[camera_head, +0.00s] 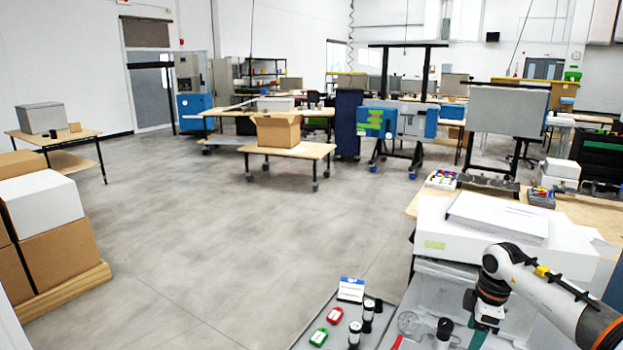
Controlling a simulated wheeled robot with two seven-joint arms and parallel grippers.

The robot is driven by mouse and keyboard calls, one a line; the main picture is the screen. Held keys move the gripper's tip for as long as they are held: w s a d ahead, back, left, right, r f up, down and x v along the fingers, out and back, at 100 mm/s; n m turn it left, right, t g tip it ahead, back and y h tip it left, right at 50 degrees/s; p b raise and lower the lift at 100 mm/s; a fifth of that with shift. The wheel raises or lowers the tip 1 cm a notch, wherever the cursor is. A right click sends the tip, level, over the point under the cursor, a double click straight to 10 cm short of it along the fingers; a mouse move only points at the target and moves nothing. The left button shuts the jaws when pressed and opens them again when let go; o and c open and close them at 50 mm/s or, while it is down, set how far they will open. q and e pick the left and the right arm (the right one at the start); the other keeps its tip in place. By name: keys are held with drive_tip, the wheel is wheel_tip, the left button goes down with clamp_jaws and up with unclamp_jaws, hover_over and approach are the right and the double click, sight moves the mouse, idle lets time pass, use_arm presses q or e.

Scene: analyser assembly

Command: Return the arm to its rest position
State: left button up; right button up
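My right arm (537,290), white with a dark wrist, comes in from the lower right. My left arm and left gripper are not in view.
A white machine (500,235) stands beside the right arm. Stacked boxes (55,240) stand at left. The grey floor between is clear.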

drive_tip(key=a+f+n+t+y, duration=0.1)
drive_tip(key=a+f+n+y, duration=0.3)
drive_tip(key=a, duration=0.8)
drive_tip(key=a+r+n+t+y, duration=0.15)
drive_tip(key=a+y, duration=0.35)
drive_tip(key=a, duration=0.7)
drive_tip(key=s+a+r+m+t+y, duration=0.3)
drive_tip(key=a+r+t+y, duration=0.3)
drive_tip(key=a+r+t, duration=0.25)
drive_tip(key=s+d+f+m+t+h, duration=0.1)
drive_tip(key=s+d+f+m+h, duration=0.4)
drive_tip(key=d+m+h, duration=0.3)
drive_tip(key=s+d+f+m+t+h, duration=0.1)
drive_tip(key=s+d+f+m+h, duration=0.35)
drive_tip(key=d+m+h, duration=0.3)
drive_tip(key=s+d+f+n+g, duration=0.1)
drive_tip(key=s+f+g, duration=0.35)
drive_tip(key=s, duration=0.65)
drive_tip(key=s+d+f+n+g, duration=0.1)
drive_tip(key=s+f+g, duration=0.35)
drive_tip(key=s, duration=0.75)
wheel_tip(320, 180, down, 26)
drive_tip(key=r+g, duration=0.1)
drive_tip(key=g, duration=0.1)
drive_tip(key=s+d+f+g, duration=0.1)
drive_tip(key=s+d+f, duration=0.1)
drive_tip(key=s+f, duration=1.4)
drive_tip(key=shift+s+d+f+b, duration=0.3)
drive_tip(key=shift+d+f+b, duration=0.05)
drive_tip(key=shift+f+b, duration=0.15)
